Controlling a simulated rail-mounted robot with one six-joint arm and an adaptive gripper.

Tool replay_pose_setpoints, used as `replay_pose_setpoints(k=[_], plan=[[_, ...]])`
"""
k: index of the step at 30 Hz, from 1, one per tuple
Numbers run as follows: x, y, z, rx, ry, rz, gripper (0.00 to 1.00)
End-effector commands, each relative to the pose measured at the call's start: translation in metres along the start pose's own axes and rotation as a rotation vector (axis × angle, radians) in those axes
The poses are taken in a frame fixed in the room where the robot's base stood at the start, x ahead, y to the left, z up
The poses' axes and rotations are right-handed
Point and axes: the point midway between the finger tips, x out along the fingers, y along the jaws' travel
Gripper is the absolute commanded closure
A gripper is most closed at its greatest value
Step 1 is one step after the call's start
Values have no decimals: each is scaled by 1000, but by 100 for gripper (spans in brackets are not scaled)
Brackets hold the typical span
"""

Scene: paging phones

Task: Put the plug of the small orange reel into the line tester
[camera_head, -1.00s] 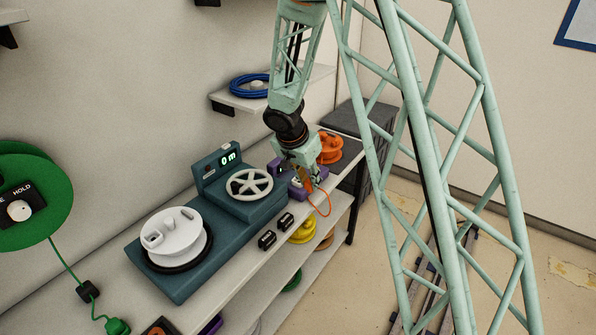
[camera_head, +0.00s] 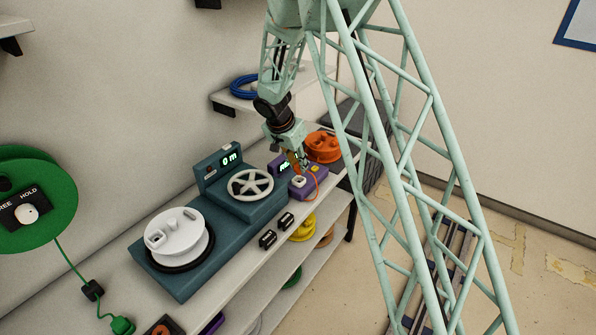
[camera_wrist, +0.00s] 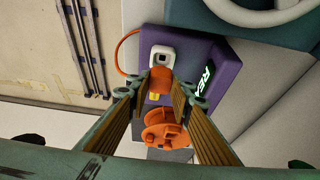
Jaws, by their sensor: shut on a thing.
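My gripper (camera_head: 294,159) is shut on the orange plug (camera_wrist: 160,80), which sits between the fingertips in the wrist view. The purple line tester (camera_wrist: 189,60) lies beyond it, with a white square socket (camera_wrist: 161,53) just past the plug's end. I cannot tell whether plug and socket touch; the socket's opening looks empty. The tester also shows in the head view (camera_head: 309,186) with green lit text on its screen. The small orange reel (camera_head: 323,147) stands behind the tester, and an orange cord (camera_wrist: 124,50) loops from the plug's side.
A teal measuring machine (camera_head: 250,208) with a white spool (camera_head: 178,232) fills the bench (camera_head: 105,268) left of the tester. A green reel (camera_head: 62,190) hangs at the left. A yellow reel (camera_head: 303,230) is on the shelf below. A wall shelf (camera_head: 235,104) holds blue cable.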

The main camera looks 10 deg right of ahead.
Motion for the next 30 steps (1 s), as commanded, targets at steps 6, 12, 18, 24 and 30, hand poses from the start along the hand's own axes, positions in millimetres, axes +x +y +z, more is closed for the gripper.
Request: replay_pose_setpoints(k=[6,12,18,24,30], plan=[[1,-1,0,0,0,0,91],[2,0,0,0,0,1,91],[16,0,6,-2,-1,1,91],[31,0,12,-1,0,1,91],[33,-1,13,1,0,0,91]])
